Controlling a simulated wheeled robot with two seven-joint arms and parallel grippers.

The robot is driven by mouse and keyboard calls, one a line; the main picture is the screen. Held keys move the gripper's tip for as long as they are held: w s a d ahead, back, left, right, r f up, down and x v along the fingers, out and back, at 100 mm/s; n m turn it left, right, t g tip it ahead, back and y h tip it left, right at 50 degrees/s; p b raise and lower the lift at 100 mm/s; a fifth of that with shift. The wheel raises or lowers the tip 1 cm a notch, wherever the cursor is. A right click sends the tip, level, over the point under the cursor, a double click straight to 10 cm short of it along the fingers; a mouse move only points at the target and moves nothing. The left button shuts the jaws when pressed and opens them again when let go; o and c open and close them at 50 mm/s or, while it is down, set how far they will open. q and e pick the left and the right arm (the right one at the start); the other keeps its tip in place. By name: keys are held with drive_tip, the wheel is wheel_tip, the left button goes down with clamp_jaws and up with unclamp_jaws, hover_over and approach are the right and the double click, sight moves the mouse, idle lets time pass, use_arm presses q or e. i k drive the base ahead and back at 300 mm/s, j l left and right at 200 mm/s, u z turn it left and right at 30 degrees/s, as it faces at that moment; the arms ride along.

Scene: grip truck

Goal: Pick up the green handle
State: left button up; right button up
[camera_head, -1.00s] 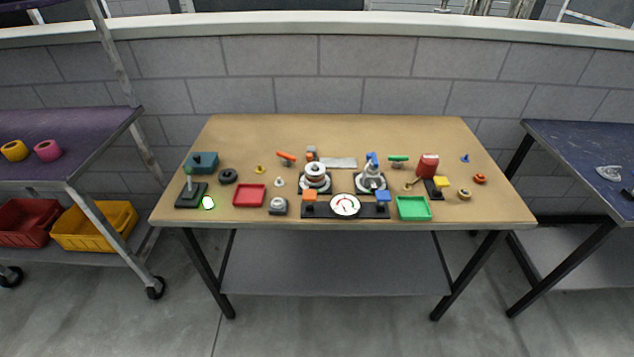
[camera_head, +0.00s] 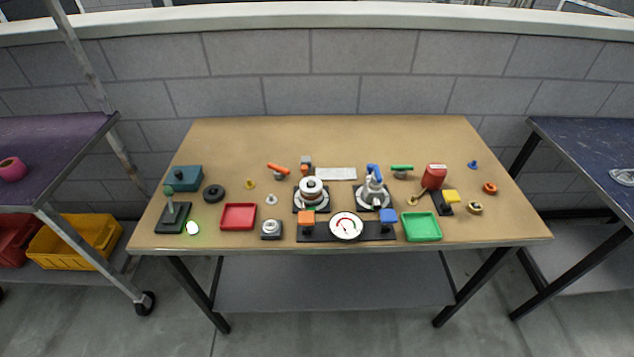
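The green handle (camera_head: 402,167) is a small bar lying level on top of a grey round piece, towards the back right of the wooden table (camera_head: 250,140). It stands behind the green tray, between the blue-handled valve (camera_head: 374,185) and the red block (camera_head: 434,176). Nothing covers the handle. Neither of my grippers shows in the head view.
An orange handle (camera_head: 278,168) lies at the back left of centre. A white-topped valve (camera_head: 311,192), a gauge panel (camera_head: 346,228), a red tray (camera_head: 238,216) and a green tray (camera_head: 421,227) crowd the front. The table's back strip is clear.

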sight(399, 174)
drive_tip(key=i+l+u, duration=0.2)
drive_tip(key=l, duration=0.25)
drive_tip(key=l+u, duration=0.15)
drive_tip(key=l, duration=0.3)
drive_tip(key=i+l+u, duration=0.2)
drive_tip(key=l, duration=0.3)
